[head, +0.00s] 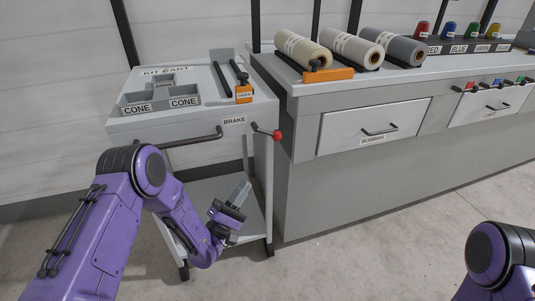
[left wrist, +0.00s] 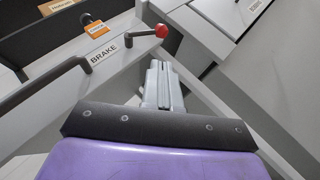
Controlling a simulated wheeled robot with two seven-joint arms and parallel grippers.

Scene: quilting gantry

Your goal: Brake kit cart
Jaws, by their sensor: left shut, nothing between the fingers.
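The kit cart (head: 128,124) stands at the left of the counter. Its brake lever has a dark arm and a red ball knob (head: 277,135), beside the BRAKE label (head: 234,120) on the cart's front right corner. The knob also shows in the left wrist view (left wrist: 161,31), beyond and above the fingers. My left gripper (head: 243,189) is shut and empty, below the lever and apart from it; its fingers also show in the left wrist view (left wrist: 161,68). My right arm shows only in part at the lower right; its gripper is out of view.
A dark push handle (head: 190,140) runs along the cart's front. Trays marked CONE (head: 137,108) and an orange-tagged holder (head: 243,93) are on its top. The grey counter (head: 300,180) stands close to the cart's right, with fabric rolls (head: 302,49) on top. The floor in front is clear.

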